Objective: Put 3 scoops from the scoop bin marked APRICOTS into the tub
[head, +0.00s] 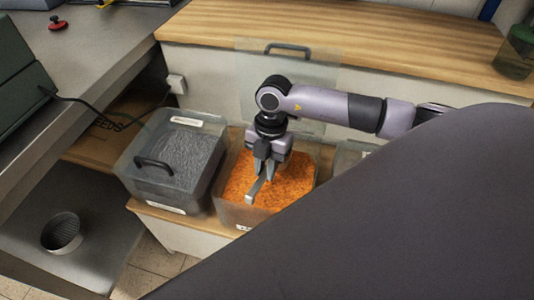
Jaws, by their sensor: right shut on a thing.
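An open bin (226,211) of orange pieces stands in the middle, its clear lid (305,62) raised behind it. The label on its front is mostly cut off by my arm, so I cannot read it in full. My right gripper (264,172) points down into this bin and is shut on the grey handle of a scoop (255,190). The scoop's bowl is not visible, so I cannot tell what it holds. A round, open metal tub (62,232) stands on a low grey surface at the lower left, apart from the gripper. My left gripper is out of view.
A closed bin (165,165) of dark grey contents stands left of the orange one. Another bin (352,152) at the right is mostly hidden by my arm. A wooden counter (340,25) runs behind. A grey worktop (90,50) with a red object (58,23) is at left.

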